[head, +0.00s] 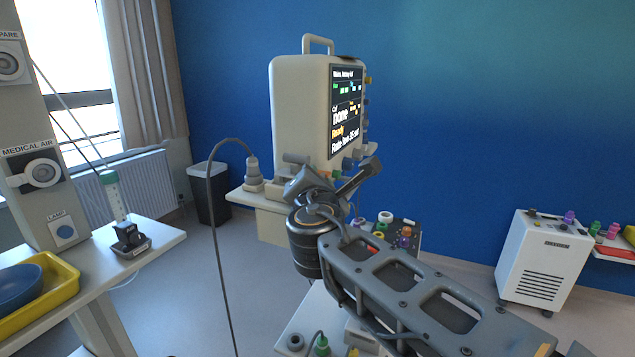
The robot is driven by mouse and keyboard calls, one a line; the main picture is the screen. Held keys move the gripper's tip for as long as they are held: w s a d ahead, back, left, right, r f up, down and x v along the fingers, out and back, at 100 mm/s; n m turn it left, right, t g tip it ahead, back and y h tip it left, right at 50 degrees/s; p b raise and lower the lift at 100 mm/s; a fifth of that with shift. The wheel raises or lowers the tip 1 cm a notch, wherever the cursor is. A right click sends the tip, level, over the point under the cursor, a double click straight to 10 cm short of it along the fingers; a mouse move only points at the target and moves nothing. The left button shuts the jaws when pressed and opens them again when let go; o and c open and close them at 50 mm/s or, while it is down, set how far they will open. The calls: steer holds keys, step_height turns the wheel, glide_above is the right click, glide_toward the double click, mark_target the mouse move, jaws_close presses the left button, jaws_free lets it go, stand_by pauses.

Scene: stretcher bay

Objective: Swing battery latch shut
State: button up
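A tall cream monitor (298,105) with a carry handle and a lit screen stands on a white shelf at the middle of the head view. My gripper (334,178) is in front of its lower edge, with its two dark fingers spread apart. I see nothing held between them. I cannot tell whether this is the battery latch. My gripper and arm hide much of the monitor's base, and contact with it cannot be told.
A cable loops from a grey plug (253,170) left of the monitor down to the floor. A tray with coloured connectors (407,226) lies behind my arm. The floor between is mostly clear.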

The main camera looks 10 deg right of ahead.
steer(key=shift+r, duration=0.25)
steer(key=o, duration=0.9)
steer(key=shift+w+f, duration=0.1)
steer(key=shift+f, duration=0.1)
steer(key=shift+y, duration=0.3)
